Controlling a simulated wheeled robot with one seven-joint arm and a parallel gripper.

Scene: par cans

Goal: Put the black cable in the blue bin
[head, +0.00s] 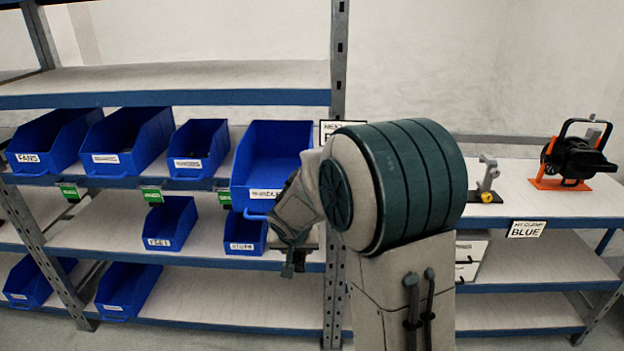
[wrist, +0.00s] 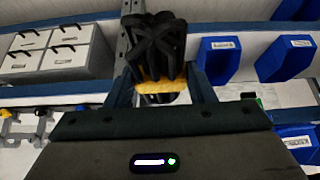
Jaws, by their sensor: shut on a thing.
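My gripper (wrist: 161,92) is shut on the black cable (wrist: 157,42), a coiled bundle with a yellow band around it, in the wrist view. The bundle sticks out beyond the fingers. In the head view my gripper (head: 290,262) hangs in front of the shelf, just below the front of the large blue bin (head: 275,140), and the cable cannot be made out there. This bin stands on the middle shelf, left of my arm, and its front label is partly covered by my wrist. Its visible inside looks empty.
Several other blue bins, such as one at the far left (head: 45,140) and one lower down (head: 170,222), stand on the shelves. A reel on an orange stand (head: 575,160) and a grey clamp (head: 487,180) stand on the right shelf. White drawers (wrist: 60,50) show in the wrist view.

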